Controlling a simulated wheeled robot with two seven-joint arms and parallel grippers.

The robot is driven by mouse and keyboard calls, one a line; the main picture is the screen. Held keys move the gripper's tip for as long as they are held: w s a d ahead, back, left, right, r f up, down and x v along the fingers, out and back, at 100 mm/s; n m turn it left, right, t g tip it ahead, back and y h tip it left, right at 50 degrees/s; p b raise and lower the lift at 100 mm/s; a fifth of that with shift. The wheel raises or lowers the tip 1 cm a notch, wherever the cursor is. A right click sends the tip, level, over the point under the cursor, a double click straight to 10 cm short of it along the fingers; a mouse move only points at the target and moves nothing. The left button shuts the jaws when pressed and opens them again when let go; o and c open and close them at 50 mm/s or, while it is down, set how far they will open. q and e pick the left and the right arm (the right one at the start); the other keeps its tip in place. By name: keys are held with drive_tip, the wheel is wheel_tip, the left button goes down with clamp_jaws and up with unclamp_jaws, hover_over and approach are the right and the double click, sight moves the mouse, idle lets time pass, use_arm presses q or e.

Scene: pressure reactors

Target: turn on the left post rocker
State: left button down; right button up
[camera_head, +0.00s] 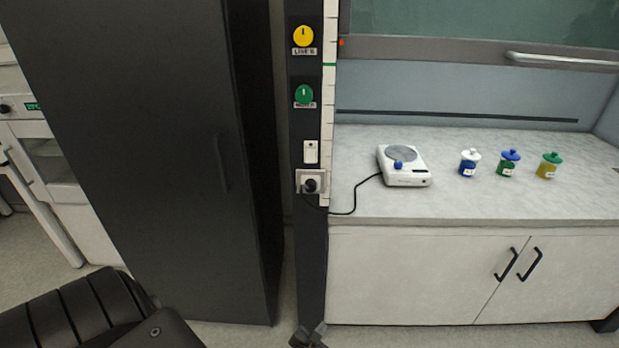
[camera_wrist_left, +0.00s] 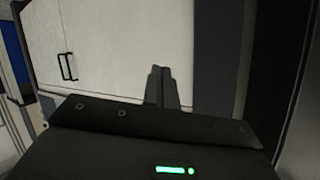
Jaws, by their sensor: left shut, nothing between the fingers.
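The left post (camera_head: 311,235) is a dark upright column left of the fume hood. The rocker (camera_head: 311,152) is a small white switch plate on the post, above a socket with a black plug. Which way it is tipped is too small to tell. My left gripper (camera_head: 308,335) shows at the bottom edge of the head view, well below the rocker, near the foot of the post. In the left wrist view its fingers (camera_wrist_left: 159,76) are together and empty, in front of white cabinet doors. The rocker is not visible there. My right gripper is in neither view.
Yellow (camera_head: 303,36) and green (camera_head: 304,95) knobs sit above the rocker. A black cord runs from the socket to a white hotplate (camera_head: 404,166) on the counter (camera_head: 450,205). Three small jars stand right of it. A tall dark cabinet (camera_head: 150,150) stands left of the post.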

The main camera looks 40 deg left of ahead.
sight(310, 157)
use_arm(q)
drive_tip(key=w+a+r+n+t+y, duration=0.1)
drive_tip(key=w+r+t, duration=0.15)
drive_tip(key=r, duration=0.35)
drive_tip(key=w+a+r+t+y+b, duration=0.1)
drive_tip(key=w+r, duration=0.2)
drive_tip(key=r, duration=0.3)
drive_tip(key=w+a+r+n+t+y, duration=0.1)
drive_tip(key=w+a+r+t, duration=0.1)
drive_tip(key=r, duration=0.5)
drive_tip(key=s+a+r+n+y, duration=0.1)
drive_tip(key=r+n+y, duration=0.1)
drive_tip(key=r, duration=0.5)
drive_tip(key=s+a+r+n+t+y+b, duration=0.1)
drive_tip(key=a+r+n+y, duration=0.1)
drive_tip(key=r+y, duration=0.2)
drive_tip(key=s+a+r+n+y, duration=0.1)
drive_tip(key=r+n+y, duration=0.1)
drive_tip(key=r, duration=0.8)
drive_tip(key=shift+s+a+n+t+y, duration=0.15)
drive_tip(key=shift+s+n+t+y, duration=0.2)
drive_tip(key=shift+y, duration=0.55)
